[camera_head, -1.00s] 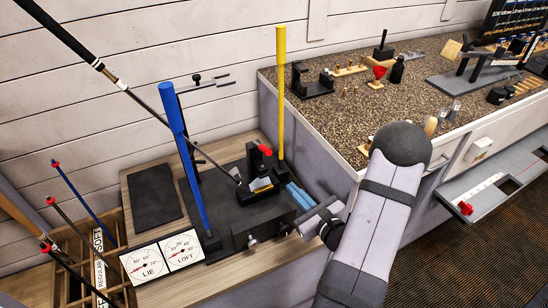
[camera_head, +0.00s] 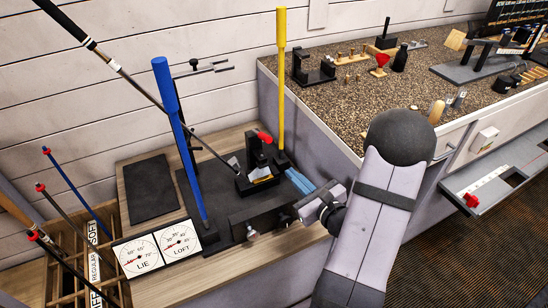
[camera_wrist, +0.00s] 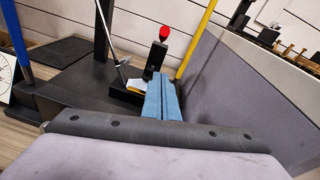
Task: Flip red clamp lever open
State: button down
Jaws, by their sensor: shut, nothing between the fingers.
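The clamp (camera_head: 256,155) is a black upright on a dark base, with a lever ending in a red knob (camera_head: 264,136). In the wrist view the red knob (camera_wrist: 166,32) stands at the top of the black lever. A golf club (camera_head: 199,139) slants down to the clamp, its head (camera_head: 260,177) in the fixture. My gripper (camera_head: 291,174) has blue fingers, shut together and empty, to the right of the clamp and lower than the knob. In the wrist view the fingertips (camera_wrist: 160,76) lie just below and in front of the lever, apart from the knob.
A blue handle (camera_head: 180,140) stands left of the clamp and a yellow handle (camera_head: 281,80) close behind it. LIE and LOFT dials (camera_head: 160,248) sit at the front left. A gravel-topped bench (camera_head: 350,110) rises at the right.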

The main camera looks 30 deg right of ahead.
aim_at(261, 135)
jog(key=shift+w+a+f+b, duration=0.25)
jog(key=shift+w+b, duration=0.35)
jog(key=shift+b, duration=1.9)
jog(key=w+r+p, duration=0.2)
jog(key=w+r, duration=0.1)
jog(key=w, duration=0.5)
jog(key=shift+w+a, duration=0.35)
jog(key=shift+a, duration=0.1)
jog(key=shift+r, duration=0.1)
